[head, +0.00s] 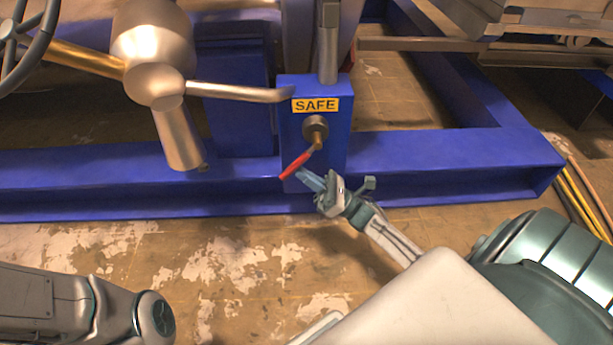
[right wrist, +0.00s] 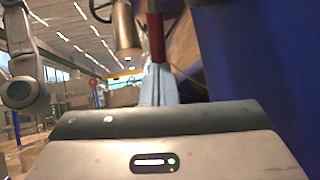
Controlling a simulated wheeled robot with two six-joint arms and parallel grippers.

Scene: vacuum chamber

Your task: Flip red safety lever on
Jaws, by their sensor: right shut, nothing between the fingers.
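The red safety lever (head: 295,165) hangs from a brass valve fitting (head: 316,130) on the blue box, below the yellow SAFE label (head: 316,105). It slants down to the left. My right gripper (head: 311,180) is shut and empty, with its blue-grey fingertips just below and right of the lever's lower end. In the right wrist view the red lever (right wrist: 156,38) stands directly beyond the shut fingers (right wrist: 158,85); I cannot tell if they touch. My left arm shows at the lower left of the head view, but its gripper is not clearly visible.
The blue frame beam (head: 430,157) runs across behind my right gripper. A metal cylinder with a pipe (head: 155,50) and a handwheel (head: 30,40) stand at the upper left. Yellow hoses (head: 582,200) lie at the right. The worn floor (head: 220,260) in front is open.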

